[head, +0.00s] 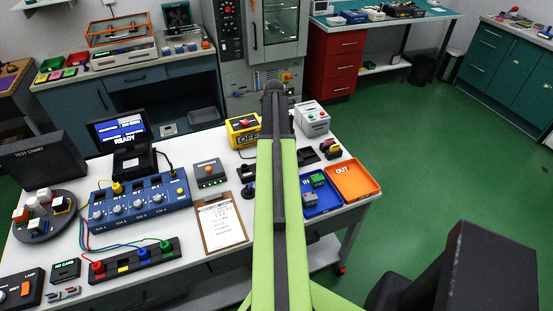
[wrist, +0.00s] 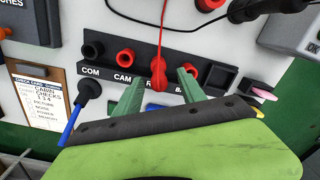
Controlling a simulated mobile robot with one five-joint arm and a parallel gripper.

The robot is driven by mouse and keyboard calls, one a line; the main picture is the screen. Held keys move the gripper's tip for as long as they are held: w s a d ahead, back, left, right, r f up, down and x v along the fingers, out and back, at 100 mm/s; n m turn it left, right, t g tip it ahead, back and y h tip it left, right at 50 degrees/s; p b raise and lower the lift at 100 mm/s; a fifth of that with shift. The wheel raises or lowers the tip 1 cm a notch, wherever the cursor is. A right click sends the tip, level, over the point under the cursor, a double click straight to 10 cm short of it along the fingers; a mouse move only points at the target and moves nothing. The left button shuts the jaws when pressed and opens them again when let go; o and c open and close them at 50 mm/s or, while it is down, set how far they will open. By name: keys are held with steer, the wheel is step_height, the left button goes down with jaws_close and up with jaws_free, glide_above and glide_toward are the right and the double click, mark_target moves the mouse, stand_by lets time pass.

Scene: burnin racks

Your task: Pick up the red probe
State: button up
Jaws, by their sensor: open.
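The red probe (wrist: 158,72) shows in the wrist view with its red lead running up out of the picture. It is at a black socket strip (wrist: 107,70) marked COM and CAM, where more red rings and a black socket show. My gripper (wrist: 161,78) is open, its two green fingers on either side of the probe's lower end. I cannot tell whether they touch it. In the head view my green arm covers this spot, and I cannot make out the probe or the fingers there.
A black probe with a blue end (wrist: 86,92) lies left of my fingers, beside a check card (wrist: 40,88). In the head view, a blue tray (head: 322,207) and an orange OUT tray (head: 353,180) lie right of my arm. A clipboard (head: 220,226) lies left.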

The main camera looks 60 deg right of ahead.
step_height(320, 180, down, 5)
steer(key=b, duration=0.5)
steer(key=shift+s+f, duration=0.1)
steer(key=shift+f, duration=0.1)
steer(key=shift+r, duration=0.15)
steer(key=shift+c, duration=0.3)
jaws_close()
